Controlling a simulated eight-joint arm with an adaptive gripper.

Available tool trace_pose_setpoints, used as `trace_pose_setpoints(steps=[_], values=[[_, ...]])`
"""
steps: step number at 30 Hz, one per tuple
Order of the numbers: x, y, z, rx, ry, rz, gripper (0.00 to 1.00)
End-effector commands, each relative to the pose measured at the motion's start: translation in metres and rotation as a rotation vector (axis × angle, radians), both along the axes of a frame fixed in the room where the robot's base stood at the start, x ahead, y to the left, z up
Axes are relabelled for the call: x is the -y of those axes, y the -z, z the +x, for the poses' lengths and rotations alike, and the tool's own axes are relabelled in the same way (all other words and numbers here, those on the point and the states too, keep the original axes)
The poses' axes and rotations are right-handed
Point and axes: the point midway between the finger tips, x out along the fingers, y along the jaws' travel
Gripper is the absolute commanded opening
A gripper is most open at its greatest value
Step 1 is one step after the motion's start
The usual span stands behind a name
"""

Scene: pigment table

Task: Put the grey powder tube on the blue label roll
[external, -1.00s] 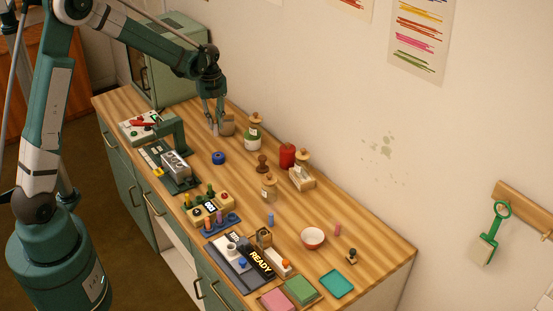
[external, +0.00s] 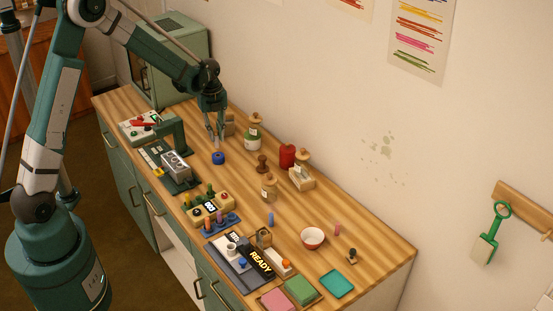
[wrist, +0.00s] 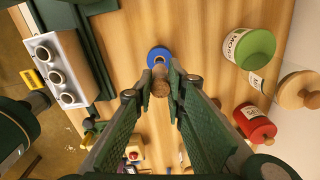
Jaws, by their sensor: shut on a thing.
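My gripper (wrist: 163,85) is shut on the grey powder tube (wrist: 160,73), gripping it upright with its cork end toward the wrist camera. The blue label roll (external: 218,158) lies flat on the table, just below my gripper (external: 216,142) in the external view. In the wrist view the blue roll (wrist: 158,54) shows just beyond the tube, and the tube's far end overlaps its near edge. In the external view the tube is small and mostly hidden by the fingers. I cannot tell whether it touches the roll.
A green-and-white jar (external: 253,136) stands right of the roll, with a red jar (external: 287,156) and a dark stamp (external: 262,163) farther right. A grey block with round holes (external: 176,165) stands on the left. Bare wood surrounds the roll.

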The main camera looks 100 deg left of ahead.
Motion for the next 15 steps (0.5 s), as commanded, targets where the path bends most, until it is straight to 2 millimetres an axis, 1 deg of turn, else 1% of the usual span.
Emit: trace_pose_setpoints(steps=[11, 15], values=[[-0.0002, 0.0026, 0.0, 0.0, 0.0, 0.0, 0.02], [-0.0004, 0.0087, 0.0003, 0.0, 0.0, 0.0, 0.02]])
